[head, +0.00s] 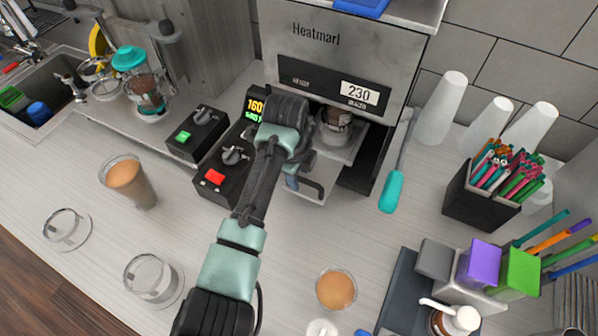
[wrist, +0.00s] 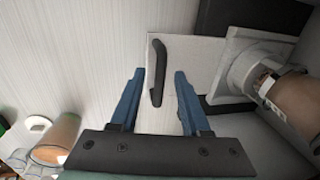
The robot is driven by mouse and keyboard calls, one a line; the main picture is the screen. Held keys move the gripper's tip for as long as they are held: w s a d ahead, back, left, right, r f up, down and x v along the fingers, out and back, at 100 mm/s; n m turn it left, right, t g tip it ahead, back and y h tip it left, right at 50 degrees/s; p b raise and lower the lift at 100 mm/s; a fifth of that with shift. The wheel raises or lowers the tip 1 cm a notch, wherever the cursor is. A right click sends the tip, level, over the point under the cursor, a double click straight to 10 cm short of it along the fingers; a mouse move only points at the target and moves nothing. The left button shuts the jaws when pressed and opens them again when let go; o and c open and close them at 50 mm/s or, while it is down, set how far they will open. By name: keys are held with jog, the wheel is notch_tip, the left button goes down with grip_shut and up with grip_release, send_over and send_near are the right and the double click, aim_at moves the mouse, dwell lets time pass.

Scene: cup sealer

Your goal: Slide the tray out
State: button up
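The sealer's tray shows as a pale plate in the wrist view (wrist: 197,62) and low in the machine's opening in the head view (head: 326,172). It carries a square cup holder (wrist: 236,47) with a filled cup (wrist: 290,96) in it. A dark bar handle (wrist: 157,74) stands at the tray's outer end. My gripper (wrist: 159,73) is open, its two blue fingers apart with the handle showing between their tips. The fingers do not appear to touch the handle.
The sealer (head: 345,60) stands at the back. Black control boxes (head: 222,172) lie left of the tray. A teal-handled spatula (head: 391,190) and a pen holder (head: 482,200) are to the right. The counter in front of the tray has free room, with a filled cup (head: 336,288) further forward.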

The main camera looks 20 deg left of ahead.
grip_shut()
dwell(1.3)
